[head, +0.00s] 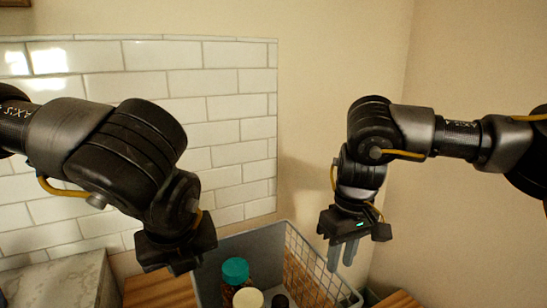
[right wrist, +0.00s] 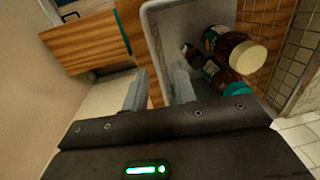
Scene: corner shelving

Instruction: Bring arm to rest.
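My right gripper (head: 342,255) hangs with its fingers down over the right edge of a grey bin with wire sides (head: 245,243). In the right wrist view its two fingers (right wrist: 158,88) stand apart with nothing between them. My left gripper (head: 178,256) is at the lower left of the head view, near the bin's left edge. Its fingertips are hidden, so I cannot tell whether it is open or shut.
The bin holds a jar with a teal lid (head: 235,270), a jar with a cream lid (head: 248,297) and a dark-capped item (head: 279,300). A marble-like block (head: 60,282) stands at lower left. Tiled wall (head: 235,120) lies behind; wooden surfaces (head: 160,291) flank the bin.

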